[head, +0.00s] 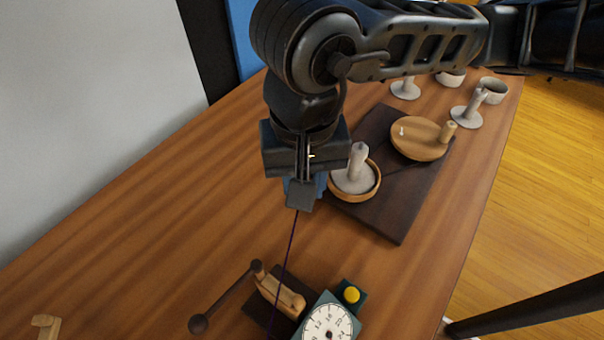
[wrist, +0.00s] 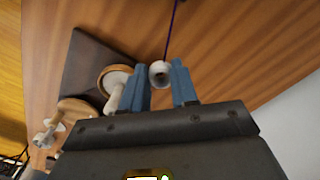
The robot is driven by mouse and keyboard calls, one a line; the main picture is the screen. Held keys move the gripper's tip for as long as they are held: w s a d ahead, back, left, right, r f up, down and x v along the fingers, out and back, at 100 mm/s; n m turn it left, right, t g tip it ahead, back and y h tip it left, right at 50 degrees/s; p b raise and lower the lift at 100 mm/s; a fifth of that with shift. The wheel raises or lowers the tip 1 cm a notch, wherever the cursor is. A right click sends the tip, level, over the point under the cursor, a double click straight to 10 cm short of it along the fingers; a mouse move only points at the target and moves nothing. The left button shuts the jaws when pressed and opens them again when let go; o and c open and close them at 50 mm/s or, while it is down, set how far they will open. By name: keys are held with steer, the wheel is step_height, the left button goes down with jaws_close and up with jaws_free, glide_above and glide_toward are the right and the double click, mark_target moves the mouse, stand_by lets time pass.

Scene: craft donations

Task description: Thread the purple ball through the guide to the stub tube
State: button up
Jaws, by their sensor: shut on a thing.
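My gripper (head: 301,192) is above the table, its blue fingers shut on a small white piece (wrist: 159,73) with a dark hole. A purple thread (head: 290,245) runs from there down past a wooden block (head: 278,291) on a dark base, possibly the guide; whether it passes through or beside it I cannot tell. The thread also shows in the wrist view (wrist: 172,25). No purple ball is visible. A pale upright tube (head: 357,162) stands in a wood-rimmed dish (head: 373,192) just right of my gripper, possibly the stub tube.
A dark board (head: 394,230) bears the dish and a round wooden plate (head: 416,139) with a peg. Several pale pieces (head: 466,115) stand behind. A dial box (head: 329,322), yellow button (head: 351,295) and knobbed lever (head: 226,300) are at the front. Table at left is mostly clear.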

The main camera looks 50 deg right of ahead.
steer(key=shift+s+d+f+p, duration=0.15)
steer(key=shift+d+p, duration=0.55)
steer(key=shift+d, duration=1.85)
steer(key=shift+s+d+r+p, duration=0.15)
steer(key=shift+d+p, duration=0.5)
steer(key=shift+d, duration=1.95)
steer(key=shift+s+d+f+p, duration=0.15)
steer(key=shift+d+p, duration=0.55)
steer(key=shift+d, duration=2.1)
steer(key=shift+f+b, duration=0.5)
steer(key=shift+b, duration=0.6)
steer(key=shift+f, duration=0.1)
steer(key=shift+f+b, duration=0.55)
steer(key=shift+b, duration=0.6)
steer(key=shift+f, duration=0.1)
steer(key=o, duration=1.1)
